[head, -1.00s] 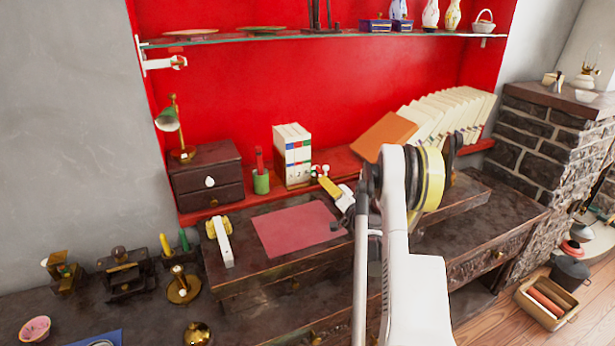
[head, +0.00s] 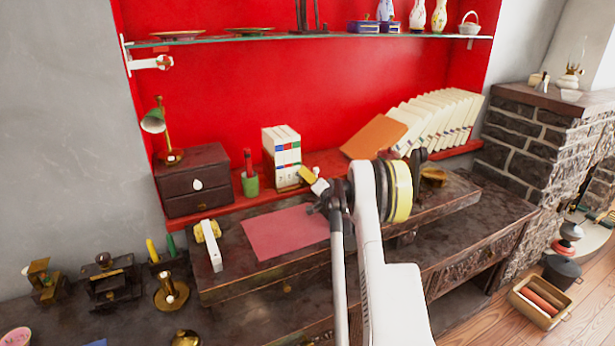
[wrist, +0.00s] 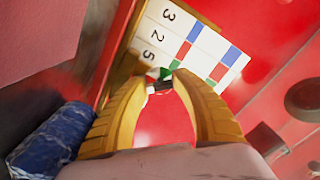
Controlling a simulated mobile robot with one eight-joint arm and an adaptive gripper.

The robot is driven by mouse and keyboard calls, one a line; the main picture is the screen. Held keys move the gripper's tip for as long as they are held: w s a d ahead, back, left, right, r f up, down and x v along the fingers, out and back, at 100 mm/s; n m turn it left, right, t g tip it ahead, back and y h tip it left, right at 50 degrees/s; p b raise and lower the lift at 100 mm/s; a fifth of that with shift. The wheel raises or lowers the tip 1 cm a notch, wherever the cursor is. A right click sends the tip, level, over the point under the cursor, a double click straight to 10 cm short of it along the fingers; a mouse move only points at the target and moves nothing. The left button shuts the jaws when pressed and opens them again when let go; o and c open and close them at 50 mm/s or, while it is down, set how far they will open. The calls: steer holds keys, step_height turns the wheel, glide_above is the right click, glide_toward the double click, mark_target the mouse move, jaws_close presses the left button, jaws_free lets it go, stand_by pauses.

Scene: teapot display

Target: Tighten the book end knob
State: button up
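The book end holds white books (head: 283,147) upright on the red shelf; its tan edge (wrist: 122,48) shows beside the numbered spines in the wrist view. My gripper (head: 308,173) reaches in at the lower right of these books, its yellow fingers in front of the shelf. In the wrist view, my gripper's two fingertips (wrist: 166,79) are close together, with a narrow gap. A small dark, white and green part (wrist: 160,86), perhaps the knob, shows at this gap. I cannot tell whether the fingers touch it. The knob is mostly hidden in the head view.
A green pen cup (head: 250,185) and a small dark drawer box (head: 194,180) stand left of the books. An orange book (head: 374,139) leans with a row of white books on the right. A pink mat (head: 285,231) lies on the desk below. A glass shelf (head: 300,38) runs above.

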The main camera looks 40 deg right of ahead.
jaws_close()
steer(key=shift+m, duration=0.3)
steer(key=m, duration=0.5)
steer(key=shift+m+b, duration=0.3)
steer(key=m, duration=1.2)
steer(key=shift+m, duration=0.4)
steer(key=m, duration=0.5)
steer(key=shift+m+b, duration=0.3)
steer(key=shift+b, duration=0.05)
steer(key=shift+m, duration=0.3)
